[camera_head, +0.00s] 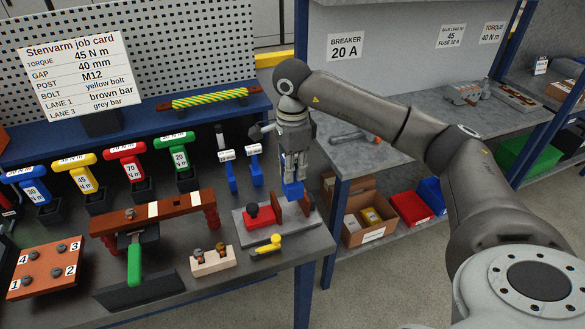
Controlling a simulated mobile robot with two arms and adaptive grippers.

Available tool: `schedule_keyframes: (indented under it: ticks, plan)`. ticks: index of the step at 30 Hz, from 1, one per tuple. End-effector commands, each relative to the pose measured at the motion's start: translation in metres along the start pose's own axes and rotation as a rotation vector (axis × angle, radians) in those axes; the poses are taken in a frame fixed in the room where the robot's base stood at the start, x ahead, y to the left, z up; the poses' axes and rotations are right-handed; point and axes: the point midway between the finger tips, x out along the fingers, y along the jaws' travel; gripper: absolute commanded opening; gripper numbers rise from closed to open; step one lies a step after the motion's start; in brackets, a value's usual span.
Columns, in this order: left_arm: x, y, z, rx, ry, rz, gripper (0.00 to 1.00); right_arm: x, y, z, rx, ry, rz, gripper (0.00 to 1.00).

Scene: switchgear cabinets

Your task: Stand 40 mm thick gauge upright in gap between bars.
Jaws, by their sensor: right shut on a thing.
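My right gripper (294,172) comes in from the right and points down. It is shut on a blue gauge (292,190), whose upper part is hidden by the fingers. The gauge is at the upright brown bars (278,209) of a small grey fixture (295,226). A second brown bar (305,203) stands to the right of the first. The gauge shows between the bars' upper ends; whether its lower end is in the gap or above it I cannot tell. Two other blue gauges (230,177) with white labels (254,150) stand to the left. My left gripper is not in view.
A red block (258,220) with a black knob sits on the fixture's left. A yellow-handled item (266,245) lies in front, beside a wooden block (212,262). The job card (82,75) reads gap 40 mm. Labelled coloured tools (126,167) stand at left.

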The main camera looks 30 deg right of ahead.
Motion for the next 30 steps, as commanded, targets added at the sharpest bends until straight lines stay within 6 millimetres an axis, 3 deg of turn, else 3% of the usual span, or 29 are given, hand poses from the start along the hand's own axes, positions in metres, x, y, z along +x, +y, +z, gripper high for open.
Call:
schedule_keyframes:
  ticks: [30]
  plan:
    - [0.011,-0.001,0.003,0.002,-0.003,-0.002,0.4,0.012,0.0,0.0,0.0,0.0,0.0,0.0]
